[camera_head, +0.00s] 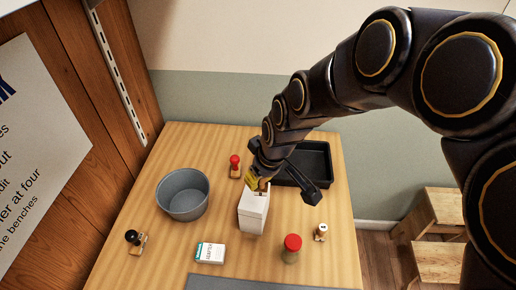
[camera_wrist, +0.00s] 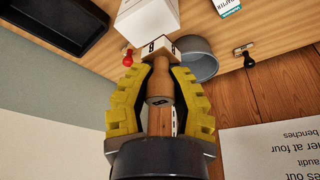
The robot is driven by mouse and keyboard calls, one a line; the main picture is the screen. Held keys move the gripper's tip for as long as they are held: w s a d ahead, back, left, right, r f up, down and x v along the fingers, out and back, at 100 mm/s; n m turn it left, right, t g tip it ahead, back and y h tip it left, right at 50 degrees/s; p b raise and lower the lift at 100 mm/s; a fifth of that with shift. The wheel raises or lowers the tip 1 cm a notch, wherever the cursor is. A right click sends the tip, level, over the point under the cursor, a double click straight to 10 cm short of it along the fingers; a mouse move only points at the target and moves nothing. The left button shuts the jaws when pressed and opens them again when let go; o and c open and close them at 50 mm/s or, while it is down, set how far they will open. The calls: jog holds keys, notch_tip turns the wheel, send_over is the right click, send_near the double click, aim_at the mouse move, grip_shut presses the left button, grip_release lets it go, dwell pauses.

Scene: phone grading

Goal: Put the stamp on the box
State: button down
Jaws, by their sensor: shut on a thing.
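My gripper (camera_head: 260,180) is shut on a wooden stamp (camera_wrist: 159,88), seen upside down between the yellow finger pads in the wrist view. The stamp has a pale square base (camera_wrist: 158,48) with a black mark, pointing away from my gripper. A dark label shows on the end of its handle. The white box (camera_head: 252,216) stands on the table, directly under or just beyond my gripper in the head view. It also shows at the top of the wrist view (camera_wrist: 146,22). Whether the stamp base touches the box cannot be told.
A grey bowl (camera_head: 182,206) stands left of the box, a black tray (camera_head: 318,150) behind right. A red-handled stamp (camera_head: 235,165), a black-handled stamp (camera_head: 134,240), a red-topped jar (camera_head: 291,249), a small wooden stamp (camera_head: 321,232) and an adapter carton (camera_head: 210,252) surround it.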

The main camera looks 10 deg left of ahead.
send_over(250, 191)
jog(key=f, duration=0.4)
jog(key=d+f, duration=0.1)
jog(key=f, duration=0.1)
jog(key=shift+s, duration=0.4)
jog(key=shift+w+f, duration=0.1)
jog(key=shift+f, duration=1.5)
jog(key=shift+f, duration=0.15)
jog(key=c, duration=1.1)
grip_release()
jog(key=shift+o, duration=0.2)
jog(key=v, duration=1.2)
jog(key=s+d+r+m+g+h, duration=0.1)
jog(key=s+d+m, duration=0.3)
jog(key=s, duration=0.8)
jog(key=s+d+r+m+g+h, duration=0.1)
jog(key=s+d+r+m+g, duration=0.2)
jog(key=s+d, duration=0.6)
jog(key=s+r+m, duration=0.1)
jog(key=s+m, duration=0.1)
jog(key=s, duration=0.2)
jog(key=shift+s+r, duration=0.15)
jog(key=shift+s, duration=0.1)
